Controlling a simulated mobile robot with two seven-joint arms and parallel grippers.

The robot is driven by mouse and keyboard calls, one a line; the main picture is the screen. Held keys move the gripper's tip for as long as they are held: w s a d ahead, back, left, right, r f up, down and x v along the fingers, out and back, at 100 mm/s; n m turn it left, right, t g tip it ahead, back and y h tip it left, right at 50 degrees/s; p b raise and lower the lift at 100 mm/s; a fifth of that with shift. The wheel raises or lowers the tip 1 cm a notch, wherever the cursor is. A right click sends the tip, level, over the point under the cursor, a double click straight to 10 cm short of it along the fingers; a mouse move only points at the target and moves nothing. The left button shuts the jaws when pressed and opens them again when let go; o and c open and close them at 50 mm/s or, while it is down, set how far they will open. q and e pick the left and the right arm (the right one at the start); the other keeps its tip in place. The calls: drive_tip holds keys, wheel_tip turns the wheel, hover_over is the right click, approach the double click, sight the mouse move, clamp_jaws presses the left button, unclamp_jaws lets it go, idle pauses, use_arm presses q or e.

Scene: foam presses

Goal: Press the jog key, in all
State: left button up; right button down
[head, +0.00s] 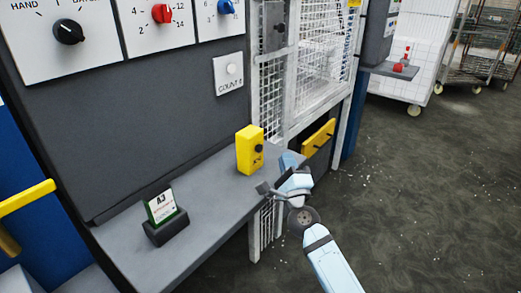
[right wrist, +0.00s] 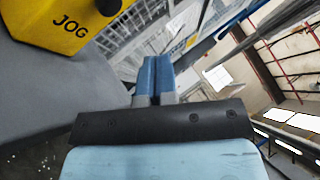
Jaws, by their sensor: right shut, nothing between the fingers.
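The yellow jog box (head: 246,158) stands on the grey shelf near its right end. The round black jog key (head: 259,148) is on its face. In the right wrist view, the box (right wrist: 45,20) with the word JOG is at the upper left, and the key (right wrist: 108,6) is cut by the top edge. My right gripper (head: 289,160) is just right of the box, apart from the key. Its blue fingers (right wrist: 153,72) are shut together and hold nothing. My left gripper is not in view.
The grey shelf (head: 205,195) carries a dark stand with an A3 card (head: 163,210). A panel with black (head: 68,31), red (head: 161,13) and blue (head: 226,6) knobs rises behind. A white mesh guard (head: 272,90) stands behind the gripper.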

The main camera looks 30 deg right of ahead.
sight(259, 148)
drive_tip(key=shift+w+a, duration=0.3)
drive_tip(key=shift+w, duration=0.4)
drive_tip(key=shift+w+a, duration=0.25)
drive_tip(key=shift+w, duration=0.4)
drive_tip(key=shift+w+a, duration=0.3)
drive_tip(key=shift+w, duration=0.4)
drive_tip(key=shift+w, duration=0.15)
idle(0.4)
drive_tip(key=shift+w+a, duration=0.15)
drive_tip(key=shift+w, duration=0.1)
drive_tip(key=shift+w+a, duration=0.35)
drive_tip(key=shift+w, duration=0.1)
idle(1.4)
drive_tip(key=shift+s+f, duration=0.1)
drive_tip(key=shift+f, duration=0.05)
